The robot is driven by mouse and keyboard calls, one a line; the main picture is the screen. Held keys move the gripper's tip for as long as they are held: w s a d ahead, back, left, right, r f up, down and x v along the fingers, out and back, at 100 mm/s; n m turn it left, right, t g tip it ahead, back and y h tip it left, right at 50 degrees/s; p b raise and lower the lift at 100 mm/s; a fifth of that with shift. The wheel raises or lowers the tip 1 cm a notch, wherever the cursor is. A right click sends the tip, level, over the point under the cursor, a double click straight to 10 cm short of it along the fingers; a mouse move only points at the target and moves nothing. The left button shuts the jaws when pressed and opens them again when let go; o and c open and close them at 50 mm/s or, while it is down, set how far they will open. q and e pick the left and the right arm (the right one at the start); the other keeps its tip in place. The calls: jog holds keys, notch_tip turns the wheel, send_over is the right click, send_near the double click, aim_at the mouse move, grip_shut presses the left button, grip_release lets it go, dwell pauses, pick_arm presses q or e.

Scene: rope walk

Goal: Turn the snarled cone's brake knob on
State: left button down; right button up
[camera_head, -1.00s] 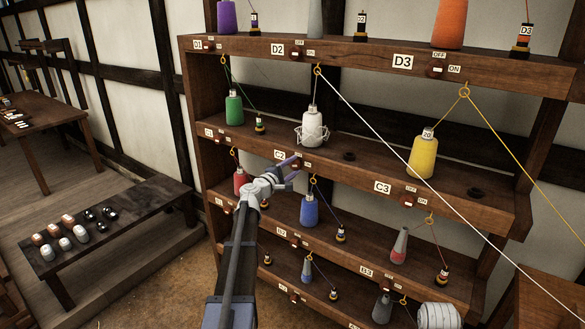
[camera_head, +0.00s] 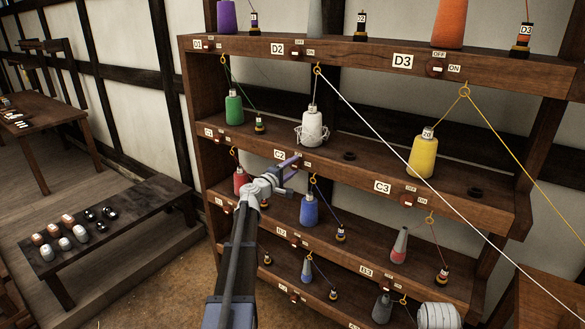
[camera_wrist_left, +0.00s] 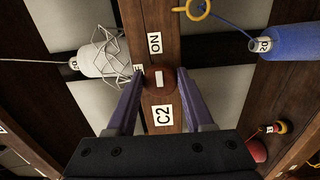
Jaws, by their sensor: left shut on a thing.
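The snarled cone (camera_head: 312,129) is white with loose loops of thread round it, on the C2 shelf; it also shows at the left of the left wrist view (camera_wrist_left: 98,57). Its brake knob (camera_wrist_left: 159,79) is round and red-brown with a white bar, on the shelf edge by the C2 label (camera_wrist_left: 162,117). In the left wrist view the bar lies in line with the ON label (camera_wrist_left: 154,43); the OFF label (camera_wrist_left: 138,69) is mostly hidden. My left gripper (camera_head: 296,162) is shut on the knob, one purple finger on each side. My right gripper is out of view.
A blue cone (camera_head: 309,208) stands on the shelf below, near my left wrist. A yellow eyelet (camera_wrist_left: 197,9) is close by the knob. A taut white thread (camera_head: 410,172) crosses the rack's front, right of my arm. A low bench (camera_head: 120,237) stands left.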

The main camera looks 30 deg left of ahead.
pick_arm(q)
jog(key=shift+c, duration=1.7)
grip_release()
jog(key=s, duration=0.7)
jog(key=shift+s+a, duration=0.25)
jog(key=shift+s, duration=0.15)
jog(key=shift+d, duration=0.1)
